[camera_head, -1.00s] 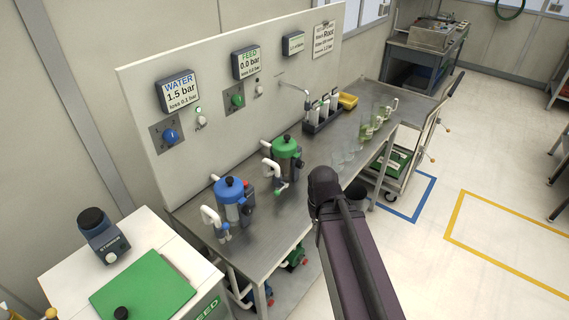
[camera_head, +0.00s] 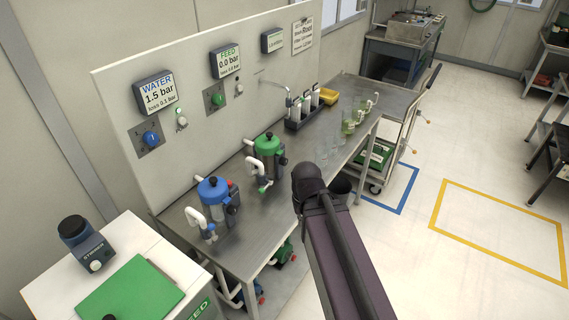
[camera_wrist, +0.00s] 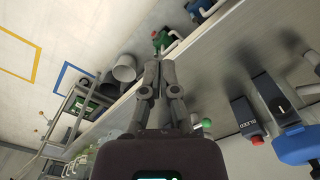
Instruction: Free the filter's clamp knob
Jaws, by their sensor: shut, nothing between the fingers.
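Two filters stand on the metal bench in the head view: one with a blue lid (camera_head: 213,190) and one with a green lid (camera_head: 267,145). Each has a small black knob on top, and a white curved pipe stands beside each. In the wrist view a blue filter part (camera_wrist: 300,146) shows at the right edge, beside a dark block marked BLEED (camera_wrist: 243,112) with a red end. My gripper (camera_wrist: 158,66) is shut and empty, apart from both. In the head view my arm hides the gripper. Clamp details are too small to tell.
The bench (camera_head: 240,252) has a panel (camera_head: 120,95) with gauges and valves behind it. A rack (camera_head: 305,112), a yellow tray (camera_head: 328,96) and glass vessels stand farther back. A cabinet with a green mat (camera_head: 130,290) is at front left. Grey buckets (camera_wrist: 124,68) show beside my fingers. Floor at right is open.

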